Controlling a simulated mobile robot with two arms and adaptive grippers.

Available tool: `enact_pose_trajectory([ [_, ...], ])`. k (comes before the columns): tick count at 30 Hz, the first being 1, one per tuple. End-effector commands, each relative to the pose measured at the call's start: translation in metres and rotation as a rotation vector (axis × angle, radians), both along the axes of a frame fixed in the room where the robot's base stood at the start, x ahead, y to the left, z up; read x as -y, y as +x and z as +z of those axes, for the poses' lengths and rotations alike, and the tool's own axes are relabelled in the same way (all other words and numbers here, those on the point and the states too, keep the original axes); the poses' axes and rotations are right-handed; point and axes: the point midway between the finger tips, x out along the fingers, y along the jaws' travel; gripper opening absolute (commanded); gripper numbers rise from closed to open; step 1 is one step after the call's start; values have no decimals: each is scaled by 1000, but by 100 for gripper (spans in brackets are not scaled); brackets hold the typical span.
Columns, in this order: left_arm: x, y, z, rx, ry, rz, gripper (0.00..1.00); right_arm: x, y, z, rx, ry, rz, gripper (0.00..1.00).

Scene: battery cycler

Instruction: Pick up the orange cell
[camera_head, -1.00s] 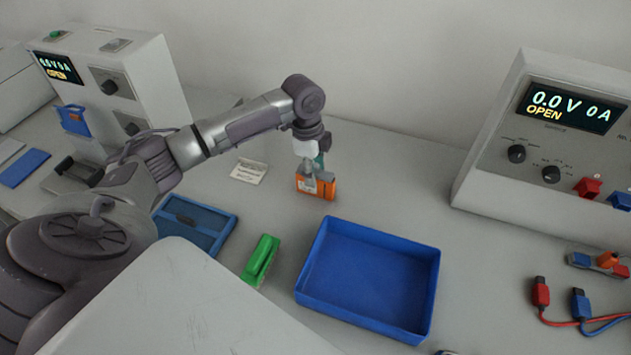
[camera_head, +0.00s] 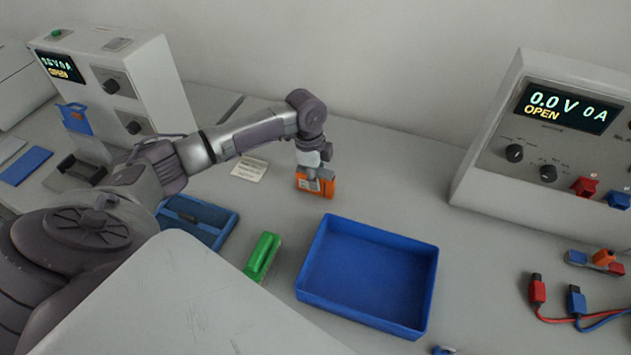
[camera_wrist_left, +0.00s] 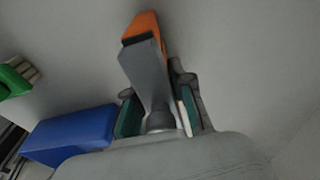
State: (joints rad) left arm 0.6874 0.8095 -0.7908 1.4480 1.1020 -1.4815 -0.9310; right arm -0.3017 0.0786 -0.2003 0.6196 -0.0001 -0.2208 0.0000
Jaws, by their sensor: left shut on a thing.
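The orange cell (camera_head: 328,186) stands on the grey bench in the head view, behind the blue tray. My left gripper (camera_head: 315,173) is above it and shut on its top part. I cannot tell whether its base is clear of the bench. My right gripper is not in view.
A blue-framed fixture (camera_head: 222,233) and a white card (camera_head: 249,169) are to the left. A cycler (camera_head: 548,165) and red and blue leads (camera_head: 556,317) are at right.

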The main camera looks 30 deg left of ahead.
Motion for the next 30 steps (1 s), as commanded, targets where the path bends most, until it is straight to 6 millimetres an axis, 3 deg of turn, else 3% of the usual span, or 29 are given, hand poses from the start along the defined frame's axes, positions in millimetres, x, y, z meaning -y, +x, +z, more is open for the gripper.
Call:
enact_pose_trajectory([
  [11,0,2,8,5,-1,0,0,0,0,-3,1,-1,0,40],
  [18,0,2,42,9,-1,-1,0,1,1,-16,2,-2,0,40],
  [30,74,-48,93,7,-4,-4,0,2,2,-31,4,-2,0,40],
])
